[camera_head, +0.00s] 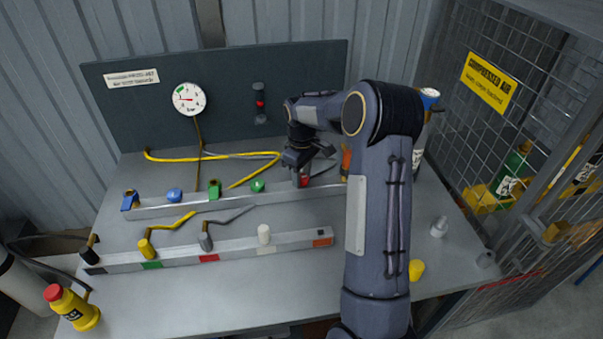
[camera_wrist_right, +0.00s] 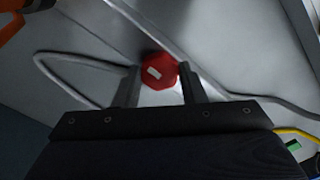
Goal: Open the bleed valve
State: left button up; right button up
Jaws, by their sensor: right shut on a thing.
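A red knob (camera_wrist_right: 158,70) with a small white mark on its top sits between the two fingers of my right gripper (camera_wrist_right: 161,88) in the right wrist view. The fingers are shut on its sides. In the head view my right gripper (camera_head: 303,167) reaches down over the rear rail, and a bit of the red knob (camera_head: 304,182) shows below it. I cannot tell whether this knob is the bleed valve. A round white gauge (camera_head: 188,98) with a red needle hangs on the dark back panel. My left gripper is not in view.
Blue and green knobs (camera_head: 257,185) stand along the rear rail (camera_head: 235,201). A red-capped yellow bottle (camera_head: 73,308) stands front left. A mesh cage (camera_head: 490,125) bounds the right side.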

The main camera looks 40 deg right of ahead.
jog(key=shift+r, duration=0.1)
dwell(0.3)
jog(key=o, duration=1)
notch_tip(320, 180, up, 7)
jog(key=shift+f, duration=0.2)
jog(key=shift+r, duration=0.55)
